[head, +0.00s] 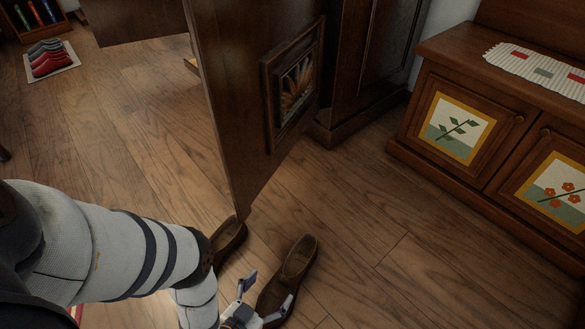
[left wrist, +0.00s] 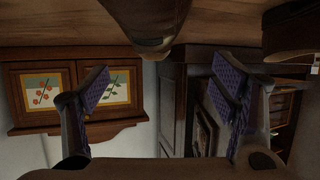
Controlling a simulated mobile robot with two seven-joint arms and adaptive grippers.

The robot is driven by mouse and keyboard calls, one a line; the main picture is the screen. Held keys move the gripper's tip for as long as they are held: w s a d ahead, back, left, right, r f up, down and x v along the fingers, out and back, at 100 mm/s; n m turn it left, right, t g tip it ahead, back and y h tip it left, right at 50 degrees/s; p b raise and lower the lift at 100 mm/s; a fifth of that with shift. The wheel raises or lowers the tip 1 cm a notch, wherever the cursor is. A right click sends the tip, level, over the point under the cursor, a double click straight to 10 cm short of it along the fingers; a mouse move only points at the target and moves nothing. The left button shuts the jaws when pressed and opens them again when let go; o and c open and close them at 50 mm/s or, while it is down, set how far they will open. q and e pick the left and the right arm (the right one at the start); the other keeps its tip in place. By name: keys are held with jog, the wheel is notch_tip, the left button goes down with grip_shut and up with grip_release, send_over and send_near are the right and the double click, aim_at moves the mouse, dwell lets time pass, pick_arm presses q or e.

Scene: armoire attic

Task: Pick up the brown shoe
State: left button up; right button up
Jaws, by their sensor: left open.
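Two brown shoes are on the wooden floor. One brown shoe (head: 290,270) lies in the lower middle of the head view, and it also shows at the top middle of the left wrist view (left wrist: 148,22). The other brown shoe (head: 229,238) is left of it, partly hidden by my arm, and shows at the top right of the left wrist view (left wrist: 292,28). My left gripper (head: 265,292) is open beside the nearer shoe, at its lower end in the head view. In the left wrist view its fingers (left wrist: 163,95) are spread, with nothing gripped between them. My right gripper is not in view.
An open armoire door (head: 235,110) stands just beyond the shoes. A low cabinet (head: 460,170) with flower panels stands at the right. Red and grey shoes (head: 50,60) sit on a mat at the far left. The floor (head: 350,220) right of the shoes is clear.

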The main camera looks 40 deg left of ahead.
aim_at(284, 279)
pick_arm(q)
jog(key=b+x, duration=0.1)
jog(key=x, duration=0.1)
jog(key=b+x, duration=0.1)
jog(key=x, duration=0.1)
jog(key=d+b+x, duration=0.1)
jog(key=x, duration=0.2)
jog(key=shift+a+f, duration=0.1)
jog(key=shift+f, duration=0.3)
jog(key=c, duration=1.7)
